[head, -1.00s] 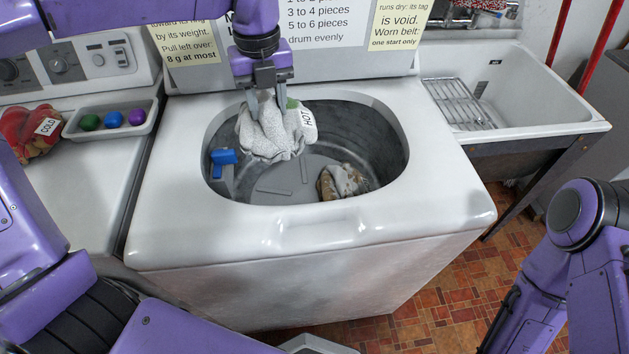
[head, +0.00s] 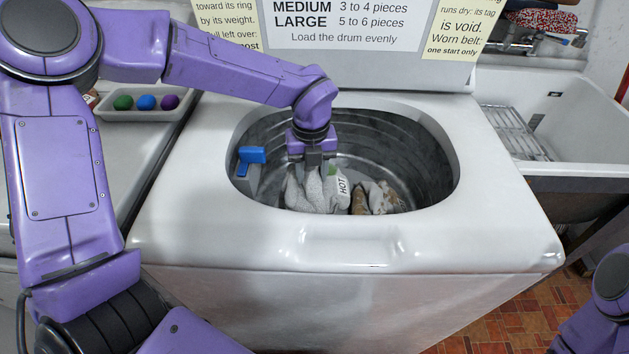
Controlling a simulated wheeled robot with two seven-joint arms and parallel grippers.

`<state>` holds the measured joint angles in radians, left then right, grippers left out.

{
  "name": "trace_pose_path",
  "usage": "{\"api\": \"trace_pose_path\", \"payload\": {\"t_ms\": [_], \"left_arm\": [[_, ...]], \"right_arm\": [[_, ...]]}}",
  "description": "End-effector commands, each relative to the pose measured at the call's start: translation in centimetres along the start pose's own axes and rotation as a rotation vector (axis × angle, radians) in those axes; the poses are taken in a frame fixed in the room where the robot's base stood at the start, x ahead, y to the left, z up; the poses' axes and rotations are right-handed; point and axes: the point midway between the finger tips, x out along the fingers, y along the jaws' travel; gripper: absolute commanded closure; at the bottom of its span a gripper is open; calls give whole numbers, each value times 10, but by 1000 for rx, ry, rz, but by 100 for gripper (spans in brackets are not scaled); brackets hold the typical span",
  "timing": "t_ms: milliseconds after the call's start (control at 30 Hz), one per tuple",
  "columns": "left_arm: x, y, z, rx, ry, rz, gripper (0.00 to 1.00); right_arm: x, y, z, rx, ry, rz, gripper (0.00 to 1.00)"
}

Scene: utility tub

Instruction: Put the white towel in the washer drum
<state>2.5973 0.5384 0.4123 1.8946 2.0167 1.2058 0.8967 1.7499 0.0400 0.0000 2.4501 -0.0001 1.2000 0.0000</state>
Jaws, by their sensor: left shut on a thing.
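The white towel (head: 313,193), with a tag reading HOT, hangs bunched from my left gripper (head: 312,160). The left gripper is shut on it and is inside the opening of the washer drum (head: 405,150). The towel's lower part is down in the drum, behind the front rim; whether it touches the drum floor is hidden. A brown and white cloth (head: 378,198) lies in the drum just right of the towel. I cannot tell if the two touch. My right gripper is out of view; only part of my right arm shows at the lower right.
A blue clip-like part (head: 251,156) sits at the drum's left inner side. The raised lid (head: 350,70) with a load chart stands behind. A tray (head: 120,116) with green, blue and purple balls is on the left machine. A sink (head: 580,120) stands at right.

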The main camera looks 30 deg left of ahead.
Motion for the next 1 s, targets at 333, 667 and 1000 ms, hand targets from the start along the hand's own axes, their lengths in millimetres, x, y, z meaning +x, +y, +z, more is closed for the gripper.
{"api": "trace_pose_path", "payload": {"t_ms": [333,667,1000], "left_arm": [[21,0,0,0,0,0,100],[30,0,0,1,0,-1,100],[33,0,0,1,1,0,32]], "right_arm": [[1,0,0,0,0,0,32],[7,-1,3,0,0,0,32],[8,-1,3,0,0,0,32]]}}
